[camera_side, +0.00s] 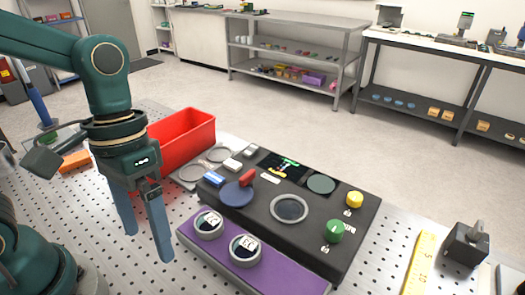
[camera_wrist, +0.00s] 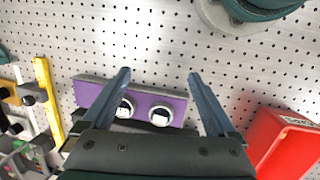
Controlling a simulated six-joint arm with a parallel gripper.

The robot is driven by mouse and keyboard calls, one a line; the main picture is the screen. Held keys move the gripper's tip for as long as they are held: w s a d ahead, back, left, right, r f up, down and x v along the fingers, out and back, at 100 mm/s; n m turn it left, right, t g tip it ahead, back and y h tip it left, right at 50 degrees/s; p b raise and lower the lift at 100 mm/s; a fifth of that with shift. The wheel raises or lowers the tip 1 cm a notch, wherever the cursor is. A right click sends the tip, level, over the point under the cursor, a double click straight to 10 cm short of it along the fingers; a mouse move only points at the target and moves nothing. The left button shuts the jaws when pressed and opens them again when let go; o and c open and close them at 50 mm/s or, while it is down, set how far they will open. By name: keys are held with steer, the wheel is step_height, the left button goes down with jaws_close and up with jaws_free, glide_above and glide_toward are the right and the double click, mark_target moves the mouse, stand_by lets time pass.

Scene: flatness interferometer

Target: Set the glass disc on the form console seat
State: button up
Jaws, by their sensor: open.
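I cannot tell which is the glass disc. The black console (camera_side: 327,235) stands behind the purple rack (camera_side: 258,277). A pale-ringed round seat (camera_side: 289,208) on its top looks empty. My gripper (camera_side: 148,245) is open and empty, left of the rack in the side view.
The console carries a blue round plate with a red lever (camera_side: 247,178), a green knob (camera_side: 335,231), a yellow knob (camera_side: 355,199) and a dark green round pad (camera_side: 321,184). A red bin (camera_side: 185,142) stands behind. A yellow ruler (camera_side: 420,264) and dark block (camera_side: 466,244) lie right.

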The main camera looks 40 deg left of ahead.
steer(key=a+r+t, duration=0.1)
steer(key=t, duration=0.1)
steer(key=w+a+r+t, duration=0.1)
steer(key=a+t, duration=0.1)
steer(key=a+r+t+y, duration=0.1)
steer(key=t, duration=0.1)
steer(key=shift+w+a+r, duration=0.15)
steer(key=shift+a, duration=0.15)
steer(key=shift+o, duration=0.5)
steer(key=shift+w+a+r+t+y, duration=0.1)
steer(key=shift+a+r+t+y, duration=0.35)
steer(key=shift+a+t, duration=0.2)
